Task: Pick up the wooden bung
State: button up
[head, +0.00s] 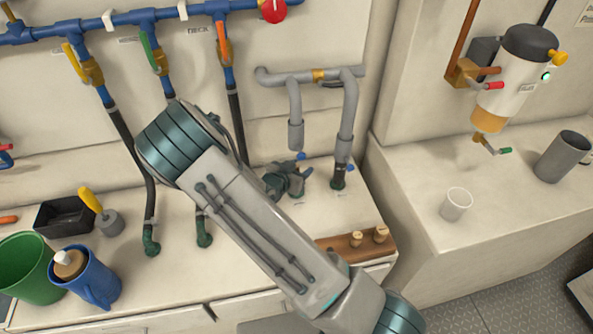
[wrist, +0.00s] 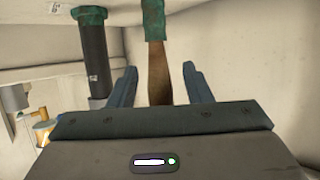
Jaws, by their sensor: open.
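In the wrist view my gripper (wrist: 160,68) is open, one blue-grey finger on each side. A brown, wood-coloured tapered piece (wrist: 160,78), which looks like a wooden bung, stands between the fingers with a gap on both sides. Its upper end in the picture meets a green fitting (wrist: 153,20); its lower end is hidden by the gripper body. In the head view two small pale wooden bungs (head: 381,234) (head: 357,239) stand on a brown wooden strip (head: 345,246) at the counter's front right.
A black hose (wrist: 92,60) stands close left of my gripper in the wrist view. In the head view, a green bucket (head: 28,268), blue jug (head: 92,280) and black tray (head: 62,216) are at left. A white cup (head: 456,204) and grey cylinder (head: 562,157) stand on the right ledge.

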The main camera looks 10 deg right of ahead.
jog(key=shift+c, duration=0.4)
grip_shut()
jog(key=shift+r, duration=0.15)
